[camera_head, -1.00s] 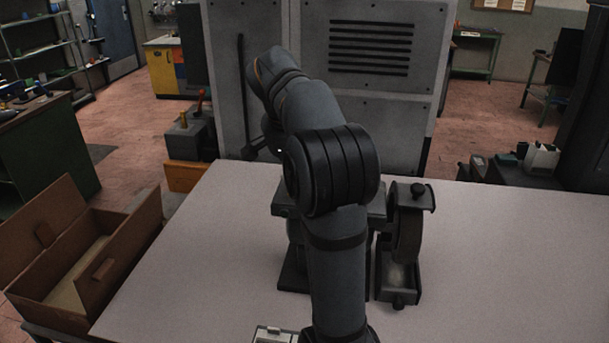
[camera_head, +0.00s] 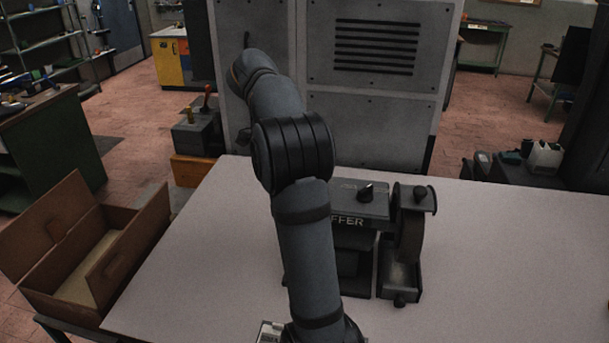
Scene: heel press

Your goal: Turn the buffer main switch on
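The left part of the buffer is hidden behind my arm. My arm rises from the bottom centre and bends up and left of the buffer. My gripper is hidden behind the arm, so I cannot see its fingers.
The pale table top (camera_head: 500,260) is clear right of the buffer and on its left. An open brown box (camera_head: 120,262) is at the left. A grey cabinet (camera_head: 370,130) stands behind the table. A box with levers (camera_head: 197,130) is at the back left.

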